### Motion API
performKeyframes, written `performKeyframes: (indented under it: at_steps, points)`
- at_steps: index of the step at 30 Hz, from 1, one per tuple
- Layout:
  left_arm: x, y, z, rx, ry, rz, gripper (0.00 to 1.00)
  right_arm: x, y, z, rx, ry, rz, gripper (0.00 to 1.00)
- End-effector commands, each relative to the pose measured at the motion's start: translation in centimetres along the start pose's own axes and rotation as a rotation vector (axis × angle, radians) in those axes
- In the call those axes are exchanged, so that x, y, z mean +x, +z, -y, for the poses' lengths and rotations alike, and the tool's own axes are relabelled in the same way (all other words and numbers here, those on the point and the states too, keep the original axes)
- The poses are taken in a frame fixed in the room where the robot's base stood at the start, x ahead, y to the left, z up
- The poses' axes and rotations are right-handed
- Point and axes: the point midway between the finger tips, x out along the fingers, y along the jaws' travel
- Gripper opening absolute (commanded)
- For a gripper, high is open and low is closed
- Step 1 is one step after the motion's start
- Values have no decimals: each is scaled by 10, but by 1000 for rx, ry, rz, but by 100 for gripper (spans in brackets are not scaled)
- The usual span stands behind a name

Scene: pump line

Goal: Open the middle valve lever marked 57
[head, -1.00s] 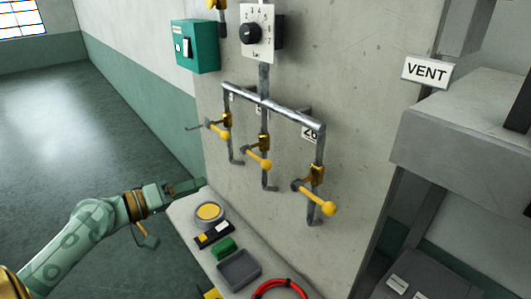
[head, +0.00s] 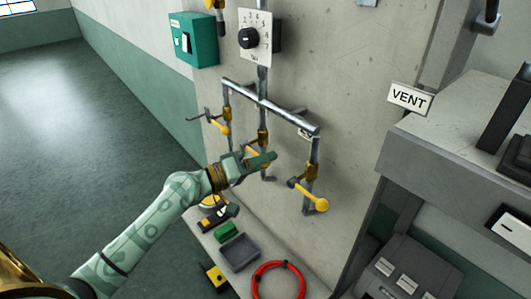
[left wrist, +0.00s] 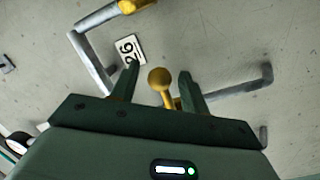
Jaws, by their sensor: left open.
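Three valves with yellow-knobbed levers hang from a pipe frame on the wall. My left gripper (head: 266,158) is in front of the middle valve (head: 262,137) and hides most of its lever. In the left wrist view, my left gripper (left wrist: 158,73) is open, and a yellow ball knob (left wrist: 160,78) shows between its two fingers, apparently the middle lever's. Contact cannot be told. The left lever (head: 218,127) and the right lever (head: 310,197) stand to either side. No 57 mark is readable. A plate reading 26 (left wrist: 128,50) shows in the left wrist view. My right gripper is out of view.
A dial (head: 254,37) and a green switch box (head: 193,40) are above the pipes. A ledge below holds a grey tray (head: 239,253), a green block (head: 226,232) and a red hose ring (head: 279,281). A VENT sign (head: 410,98) is at right.

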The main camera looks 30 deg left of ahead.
Motion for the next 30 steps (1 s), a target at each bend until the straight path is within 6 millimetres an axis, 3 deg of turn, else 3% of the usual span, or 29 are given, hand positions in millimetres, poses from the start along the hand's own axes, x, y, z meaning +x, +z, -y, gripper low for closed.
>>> performKeyframes:
  at_steps: [11, 12, 17, 25, 30]
  points:
    - [10, 1, 0, 1, 0, 1, 46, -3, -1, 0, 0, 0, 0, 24]
    - [10, 1, 0, 1, 0, 1, 43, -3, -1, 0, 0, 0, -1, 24]
    - [10, 0, 0, 1, 0, 1, 0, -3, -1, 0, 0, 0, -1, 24]
    - [9, 2, 2, 17, -3, 2, 0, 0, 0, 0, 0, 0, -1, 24]
    - [9, 5, 8, 76, -12, 9, 0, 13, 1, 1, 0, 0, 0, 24]
